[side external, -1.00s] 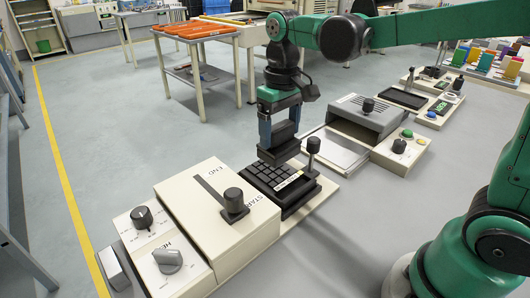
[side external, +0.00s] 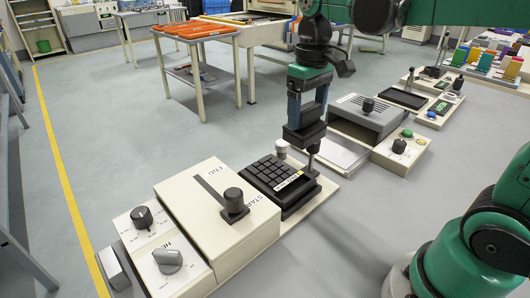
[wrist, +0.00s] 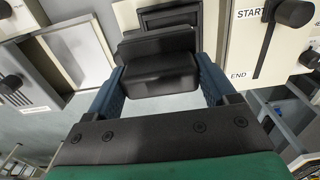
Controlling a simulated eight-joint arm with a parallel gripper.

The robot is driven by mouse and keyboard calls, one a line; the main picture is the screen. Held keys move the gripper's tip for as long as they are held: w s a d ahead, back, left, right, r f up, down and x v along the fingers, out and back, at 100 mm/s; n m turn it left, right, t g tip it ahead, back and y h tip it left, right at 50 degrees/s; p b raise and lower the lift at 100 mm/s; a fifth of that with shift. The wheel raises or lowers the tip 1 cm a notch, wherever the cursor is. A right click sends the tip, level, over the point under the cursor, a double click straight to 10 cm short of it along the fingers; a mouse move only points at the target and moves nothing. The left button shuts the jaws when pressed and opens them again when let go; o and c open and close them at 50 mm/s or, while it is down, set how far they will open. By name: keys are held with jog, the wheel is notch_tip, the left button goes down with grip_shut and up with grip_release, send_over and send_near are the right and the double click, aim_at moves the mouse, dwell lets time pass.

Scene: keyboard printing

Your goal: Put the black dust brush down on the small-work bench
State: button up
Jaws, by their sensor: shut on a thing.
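My gripper (side external: 304,128) points down and is shut on a black block-shaped thing, which I take to be the black dust brush (side external: 303,136). It hangs above the right side of the black keypad (side external: 268,174), in front of a post there. In the wrist view the brush (wrist: 160,72) sits between the two blue fingers of my gripper (wrist: 163,85); bristles cannot be made out. I cannot tell whether this is the small-work bench.
A cream unit with START and END marks (side external: 195,185) stands left of the keypad, beside a knob box (side external: 130,225). A grey lidded device (side external: 372,113) and a button box (side external: 390,158) stand right. The bench front is clear. A table with orange trays (side external: 205,62) stands behind.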

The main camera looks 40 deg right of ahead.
jog(key=s+d+r, duration=0.5)
jog(key=s+d, duration=0.3)
jog(key=s, duration=0.4)
jog(key=shift+s+d+f, duration=0.1)
jog(key=shift+f, duration=4.85)
jog(key=shift+s+d+f, duration=0.1)
jog(key=shift+f, duration=4.8)
jog(key=shift+f, duration=0.1)
jog(key=o, duration=1.4)
jog(key=shift+o, duration=0.2)
